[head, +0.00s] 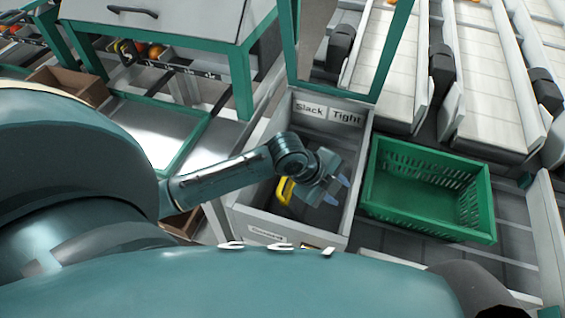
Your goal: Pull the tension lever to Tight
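The yellow tension lever (284,191) shows inside a grey open-topped housing (243,222), partly hidden behind my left gripper. Two labels stand on the housing's back wall: Slack (309,108) at left and Tight (346,117) at right. The lever sits towards the left of the housing, nearer the Slack side. My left gripper (337,190) is over the housing, just right of the lever, with its two pale fingertips apart and nothing seen between them. I cannot tell whether it touches the lever. My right gripper is not in view.
An empty green crate (405,219) stands right beside the housing. Teal frame posts (392,48) rise behind it. White conveyor lanes (490,60) run at the upper right. A teal-framed bench (175,40) with a grey cover is at the upper left, with a brown box (67,84) beside it.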

